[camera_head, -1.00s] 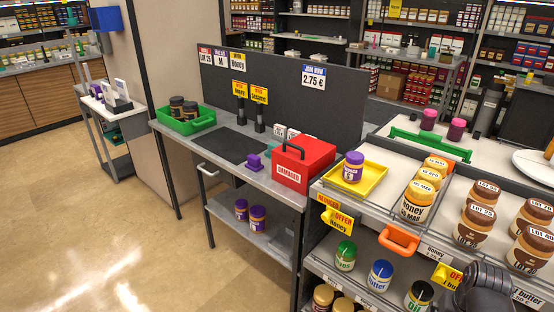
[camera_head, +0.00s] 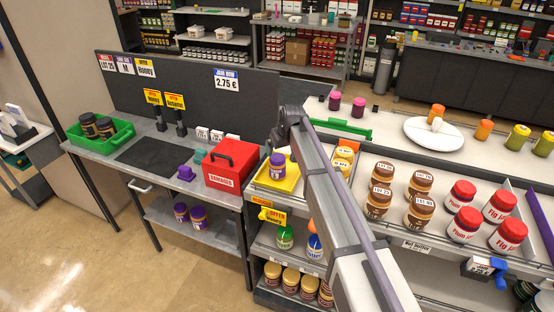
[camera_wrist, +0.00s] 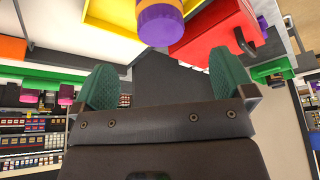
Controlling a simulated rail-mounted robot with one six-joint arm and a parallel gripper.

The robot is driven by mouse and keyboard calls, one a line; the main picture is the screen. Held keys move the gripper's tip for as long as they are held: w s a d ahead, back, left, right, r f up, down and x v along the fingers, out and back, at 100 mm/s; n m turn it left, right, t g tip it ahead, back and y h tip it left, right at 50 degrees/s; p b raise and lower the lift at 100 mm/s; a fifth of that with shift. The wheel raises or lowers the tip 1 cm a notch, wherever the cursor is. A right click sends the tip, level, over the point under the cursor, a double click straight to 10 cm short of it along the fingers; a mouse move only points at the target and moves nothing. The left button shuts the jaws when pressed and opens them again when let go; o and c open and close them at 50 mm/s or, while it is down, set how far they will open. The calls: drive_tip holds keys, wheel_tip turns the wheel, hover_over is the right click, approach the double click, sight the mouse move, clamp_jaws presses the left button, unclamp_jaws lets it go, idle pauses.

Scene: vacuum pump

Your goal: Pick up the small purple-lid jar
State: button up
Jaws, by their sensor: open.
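A jar with a purple lid (camera_head: 278,160) stands upright in a yellow tray (camera_head: 262,183) on the counter, beside a red box. The jar also shows at the top edge of the wrist view (camera_wrist: 160,22), lid toward my gripper and partly cut off. My gripper (camera_wrist: 168,82) is open and empty, its two green fingers wide apart; the jar is beyond the fingertips, not between them. In the head view my arm crosses just right of the tray, and the fingers cannot be made out. Two more purple-lid jars (camera_head: 190,214) stand on the lower shelf at left.
The red box (camera_head: 232,163) stands left of the tray. Brown-lid jars (camera_head: 383,182) and red-lid jars (camera_head: 464,196) stand farther right. A green crate (camera_head: 104,138) holds dark jars.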

sight(279, 158)
drive_tip(key=b+x, duration=1)
drive_tip(key=x, duration=0.1)
drive_tip(key=shift+s+f+b, duration=0.2)
drive_tip(key=shift+b, duration=0.1)
drive_tip(key=shift+d+r, duration=0.1)
drive_tip(key=shift+r, duration=0.15)
drive_tip(key=c, duration=1.2)
drive_tip(key=shift+o, duration=0.2)
wheel_tip(279, 158, up, 10)
drive_tip(key=p, duration=1)
drive_tip(key=shift+r+p, duration=0.15)
drive_tip(key=shift+p, duration=0.25)
